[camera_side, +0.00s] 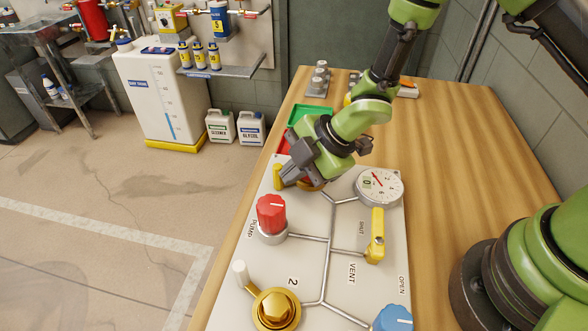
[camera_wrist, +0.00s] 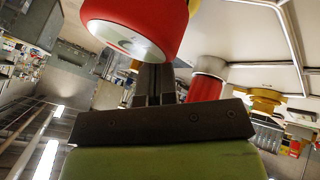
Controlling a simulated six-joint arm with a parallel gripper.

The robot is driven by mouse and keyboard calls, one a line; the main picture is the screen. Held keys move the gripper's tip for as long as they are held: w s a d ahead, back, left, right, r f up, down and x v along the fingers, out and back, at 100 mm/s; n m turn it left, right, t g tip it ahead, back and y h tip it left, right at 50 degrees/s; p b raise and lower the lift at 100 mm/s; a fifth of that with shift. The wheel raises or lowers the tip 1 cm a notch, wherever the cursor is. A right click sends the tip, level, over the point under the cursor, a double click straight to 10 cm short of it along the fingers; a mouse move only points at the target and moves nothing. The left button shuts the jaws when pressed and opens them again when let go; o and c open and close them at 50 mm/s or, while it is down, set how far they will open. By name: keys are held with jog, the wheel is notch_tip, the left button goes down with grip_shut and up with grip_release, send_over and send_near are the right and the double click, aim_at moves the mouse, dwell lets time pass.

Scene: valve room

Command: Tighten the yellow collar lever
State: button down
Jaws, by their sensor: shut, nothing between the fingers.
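A yellow lever handle (camera_side: 277,177) stands upright at the panel's far left edge in the side view. A brass collar (camera_side: 312,186) shows partly beside it, mostly hidden by my gripper. My gripper (camera_side: 289,178) is low over that collar, its fingertips just right of the yellow handle; I cannot tell whether they touch it. In the wrist view my gripper (camera_wrist: 157,70) is shut, its dark fingers together with nothing visible between them. A large red, pale-ended object (camera_wrist: 138,28) looms at the top of that view.
A red knob (camera_side: 271,214), a gauge (camera_side: 379,187), a yellow valve handle (camera_side: 376,236) and a blue knob (camera_side: 393,318) stand on the white panel (camera_side: 310,262). A second brass collar (camera_side: 275,308) has a white-tipped lever (camera_side: 240,272). The wooden table (camera_side: 440,150) is clear at right.

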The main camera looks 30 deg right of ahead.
jog(key=shift+w+a+m+t+h, duration=0.1)
jog(key=shift+w+m+t+h, duration=0.25)
jog(key=shift+m, duration=0.35)
jog(key=shift+w+m+t+h, duration=0.45)
jog(key=shift+m+h, duration=0.1)
jog(key=shift+m, duration=0.55)
jog(key=m, duration=0.1)
jog(key=w+m+h, duration=0.1)
jog(key=shift+m+t+h, duration=0.3)
jog(key=shift+m+t, duration=0.1)
jog(key=w+m+h, duration=0.1)
jog(key=m, duration=0.1)
jog(key=d+m+h, duration=0.1)
jog(key=m, duration=0.1)
jog(key=shift+w+h, duration=0.4)
jog(key=shift+w+d+m, duration=0.15)
jog(key=shift+w+m, duration=0.05)
jog(key=shift+m, duration=0.1)
jog(key=shift+w+d, duration=0.1)
